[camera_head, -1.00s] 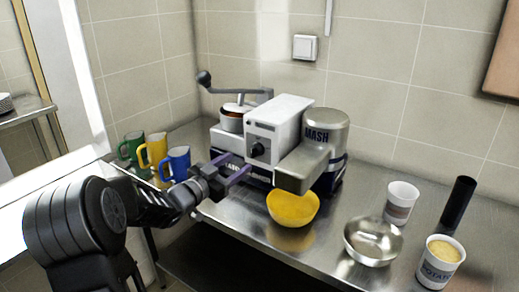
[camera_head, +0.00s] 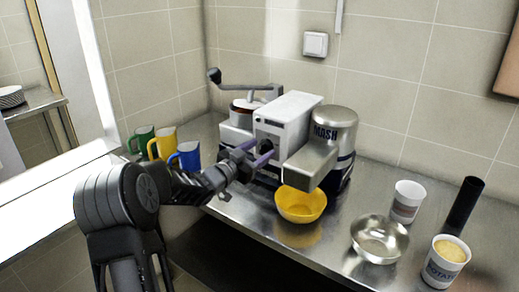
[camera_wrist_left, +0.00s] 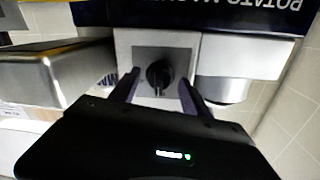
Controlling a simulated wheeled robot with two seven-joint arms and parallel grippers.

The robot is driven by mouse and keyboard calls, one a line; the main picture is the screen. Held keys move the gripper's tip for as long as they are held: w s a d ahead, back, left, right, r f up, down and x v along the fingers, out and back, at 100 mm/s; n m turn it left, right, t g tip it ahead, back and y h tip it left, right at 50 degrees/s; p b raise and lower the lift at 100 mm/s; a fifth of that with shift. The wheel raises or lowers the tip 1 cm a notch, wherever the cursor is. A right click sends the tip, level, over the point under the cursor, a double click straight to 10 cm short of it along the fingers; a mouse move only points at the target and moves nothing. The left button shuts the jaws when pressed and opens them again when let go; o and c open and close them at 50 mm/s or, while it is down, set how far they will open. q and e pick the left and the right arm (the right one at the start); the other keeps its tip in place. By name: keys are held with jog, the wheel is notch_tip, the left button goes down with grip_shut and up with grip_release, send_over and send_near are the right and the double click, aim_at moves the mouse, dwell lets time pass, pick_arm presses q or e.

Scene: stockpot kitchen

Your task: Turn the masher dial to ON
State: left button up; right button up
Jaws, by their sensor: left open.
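The masher (camera_head: 287,120) is a white and metal machine marked MASH, standing on the steel counter against the tiled wall. Its black dial (camera_wrist_left: 159,74) sits on a grey plate on the white front box; in the head view it is mostly hidden by my fingers. My left gripper (camera_head: 256,151) is open in front of the box. In the left wrist view, its two fingers (camera_wrist_left: 158,84) stand on either side of the dial, with a gap on both sides. Whether the fingertips reach past the dial's face I cannot tell. My right gripper is not in view.
A yellow bowl (camera_head: 301,206) stands under the masher's spout. Green, yellow and blue mugs (camera_head: 188,156) stand left of it. A metal bowl (camera_head: 379,240), a white cup (camera_head: 406,202), a potato tub (camera_head: 445,263) and a black cylinder (camera_head: 463,206) stand at the right.

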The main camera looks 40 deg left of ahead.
pick_arm(q)
jog(key=shift+w, duration=0.1)
jog(key=shift+c, duration=0.4)
grip_shut()
